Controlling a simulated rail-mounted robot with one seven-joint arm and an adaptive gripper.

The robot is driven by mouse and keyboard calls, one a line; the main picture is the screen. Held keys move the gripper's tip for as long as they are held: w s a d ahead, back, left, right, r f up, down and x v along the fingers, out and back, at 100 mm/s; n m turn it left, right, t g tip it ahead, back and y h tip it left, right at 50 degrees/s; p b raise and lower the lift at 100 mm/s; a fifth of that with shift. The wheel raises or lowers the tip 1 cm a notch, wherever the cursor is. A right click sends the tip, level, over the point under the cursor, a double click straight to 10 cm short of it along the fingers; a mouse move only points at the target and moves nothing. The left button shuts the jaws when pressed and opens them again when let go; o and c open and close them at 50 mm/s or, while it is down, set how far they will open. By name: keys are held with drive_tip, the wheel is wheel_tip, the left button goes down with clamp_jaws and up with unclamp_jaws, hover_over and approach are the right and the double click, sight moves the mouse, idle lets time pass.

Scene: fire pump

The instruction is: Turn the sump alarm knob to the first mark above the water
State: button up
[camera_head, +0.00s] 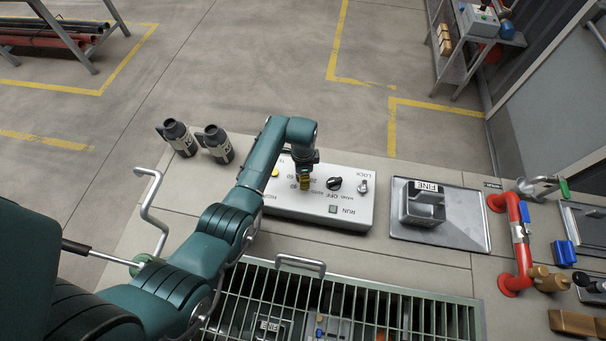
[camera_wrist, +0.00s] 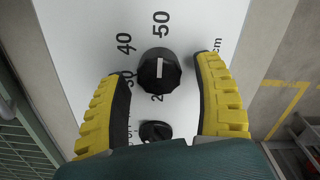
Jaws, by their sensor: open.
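The sump alarm knob (camera_wrist: 159,72) is black and faceted, with a short white line on its face. In the wrist view it sits on a white panel among the printed marks 20, 30, 40, 50 and "cm". The line runs roughly up and down the picture; I cannot tell which end points. My gripper (camera_wrist: 162,70) is open, its yellow fingers on either side of the knob with visible gaps. In the head view my gripper (camera_head: 305,182) is over the control panel (camera_head: 350,217) and hides the knob. I cannot make out a water level.
A black selector (camera_head: 334,184) marked OFF, a LOCK key switch (camera_head: 362,186) and a RUN lamp (camera_head: 333,209) are right of my gripper. A grating (camera_head: 380,315) lies in front. A box marked FINE (camera_head: 424,203) and red pipe (camera_head: 517,240) stand to the right.

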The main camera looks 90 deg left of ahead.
drive_tip(key=c, duration=1.2)
drive_tip(key=shift+n, duration=0.3)
drive_tip(key=n+p, duration=0.1)
drive_tip(key=n, duration=0.4)
drive_tip(key=shift+f+p, duration=0.1)
drive_tip(key=shift+p, duration=0.2)
drive_tip(key=n, duration=0.3)
drive_tip(key=n+p, duration=0.1)
drive_tip(key=n, duration=0.2)
drive_tip(key=shift+s+a+n, duration=0.15)
drive_tip(key=shift+s+n, duration=0.05)
drive_tip(key=shift+n, duration=0.1)
drive_tip(key=n, duration=0.6)
drive_tip(key=shift+s+p, duration=0.1)
drive_tip(key=shift+p, duration=0.3)
drive_tip(key=n, duration=0.5)
drive_tip(key=shift+s+f, duration=0.1)
drive_tip(key=shift+n, duration=0.4)
